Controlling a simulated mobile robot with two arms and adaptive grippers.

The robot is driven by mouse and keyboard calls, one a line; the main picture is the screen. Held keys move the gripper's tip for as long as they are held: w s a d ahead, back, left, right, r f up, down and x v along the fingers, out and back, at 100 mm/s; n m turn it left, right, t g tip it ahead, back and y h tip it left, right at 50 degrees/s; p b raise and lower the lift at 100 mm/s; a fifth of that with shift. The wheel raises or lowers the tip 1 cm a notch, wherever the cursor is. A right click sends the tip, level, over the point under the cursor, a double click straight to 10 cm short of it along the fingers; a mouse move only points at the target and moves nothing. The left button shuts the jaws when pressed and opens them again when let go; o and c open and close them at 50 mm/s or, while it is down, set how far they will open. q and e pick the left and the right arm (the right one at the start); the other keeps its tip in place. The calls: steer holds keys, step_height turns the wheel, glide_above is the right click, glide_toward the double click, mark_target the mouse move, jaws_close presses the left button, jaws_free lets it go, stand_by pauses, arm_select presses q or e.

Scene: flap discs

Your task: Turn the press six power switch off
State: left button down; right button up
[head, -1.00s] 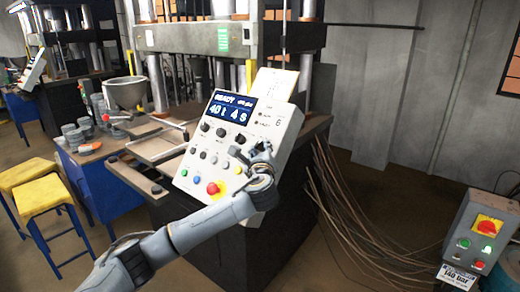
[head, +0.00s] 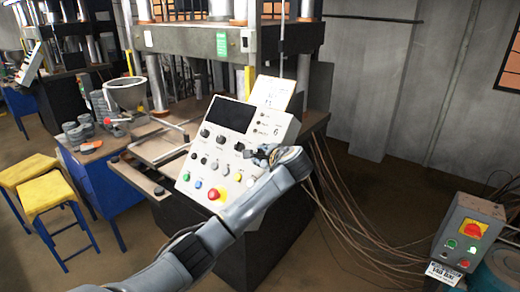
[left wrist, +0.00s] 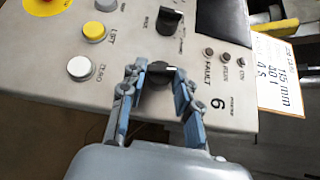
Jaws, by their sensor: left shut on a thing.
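The press six control panel (head: 227,150) is a tilted pale box with a dark, blank display (head: 231,114). In the left wrist view the black rotary power switch (left wrist: 158,76) is beside the label "PRESS 6". My left gripper (head: 262,155) reaches the panel's right side. In the left wrist view my left gripper (left wrist: 160,82) has its two blue-grey fingers on either side of the black knob, shut on it. The gripper hides the switch in the head view. My right gripper is not in view.
The panel also carries a red emergency button (head: 217,195) on yellow, a yellow button (left wrist: 94,32), a white button (left wrist: 80,68) and another black knob (left wrist: 169,20). A paper card (head: 272,92) stands behind it. A grey switch box (head: 468,237) is at the far right.

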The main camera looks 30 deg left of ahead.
arm_select(q)
steer(key=shift+w+r+n+g+h, duration=0.2)
steer(key=shift+n+g+h, duration=0.2)
steer(key=shift+n+g, duration=0.4)
steer(key=shift+w+r+n+g+h, duration=0.15)
steer(key=shift+n+g+h, duration=0.25)
steer(key=shift+n+g, duration=0.4)
steer(key=shift+s+a, duration=0.1)
steer(key=c, duration=1)
jaws_free()
steer(key=v, duration=1.2)
steer(key=shift+f, duration=0.1)
